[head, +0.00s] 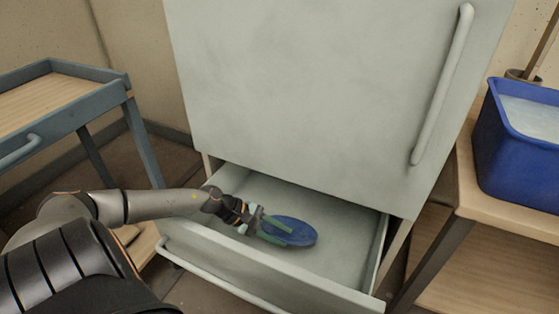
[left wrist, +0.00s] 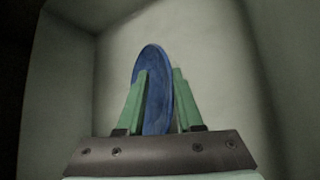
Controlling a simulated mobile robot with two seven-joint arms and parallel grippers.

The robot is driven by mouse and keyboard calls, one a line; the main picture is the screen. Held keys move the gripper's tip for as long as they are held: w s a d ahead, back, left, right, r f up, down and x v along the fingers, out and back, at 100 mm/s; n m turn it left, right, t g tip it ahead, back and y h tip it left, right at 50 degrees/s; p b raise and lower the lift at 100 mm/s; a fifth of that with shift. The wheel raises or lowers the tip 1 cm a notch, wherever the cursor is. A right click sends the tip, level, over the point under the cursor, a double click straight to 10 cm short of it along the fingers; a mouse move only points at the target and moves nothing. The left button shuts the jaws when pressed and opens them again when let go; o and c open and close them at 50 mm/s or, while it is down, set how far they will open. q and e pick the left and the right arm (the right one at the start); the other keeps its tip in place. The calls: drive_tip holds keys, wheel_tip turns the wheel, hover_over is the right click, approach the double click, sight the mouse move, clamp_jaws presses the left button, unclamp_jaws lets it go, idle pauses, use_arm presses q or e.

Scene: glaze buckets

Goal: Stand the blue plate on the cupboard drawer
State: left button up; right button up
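The blue plate (head: 289,231) is inside the pulled-out cupboard drawer (head: 335,262), tilted, with its far part past my fingertips. My left gripper (head: 275,230) reaches into the drawer from the left. Its green fingers lie on either side of the plate and stand apart. In the left wrist view, the plate (left wrist: 154,88) rises nearly edge-on between the fingers (left wrist: 160,100), close to the right finger and partly behind the left one. I see a gap between the fingers and no clear grip on both faces. Whether the plate touches the drawer floor is unclear. My right gripper is not in view.
The pale cupboard (head: 310,90) with a long handle (head: 443,85) stands above the drawer. A blue bucket (head: 520,150) sits on a wooden-topped table at right. A blue-grey trolley (head: 70,95) stands at left. The drawer floor right of the plate is clear.

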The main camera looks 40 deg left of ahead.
use_arm(q)
drive_tip(key=shift+r, duration=0.15)
drive_tip(key=shift+a+r, duration=0.1)
drive_tip(key=shift+r, duration=0.1)
drive_tip(key=p+v, duration=0.6)
drive_tip(key=v, duration=0.5)
drive_tip(key=shift+s+a+r+p, duration=0.15)
drive_tip(key=shift+s+r+p, duration=0.1)
drive_tip(key=shift+p, duration=0.1)
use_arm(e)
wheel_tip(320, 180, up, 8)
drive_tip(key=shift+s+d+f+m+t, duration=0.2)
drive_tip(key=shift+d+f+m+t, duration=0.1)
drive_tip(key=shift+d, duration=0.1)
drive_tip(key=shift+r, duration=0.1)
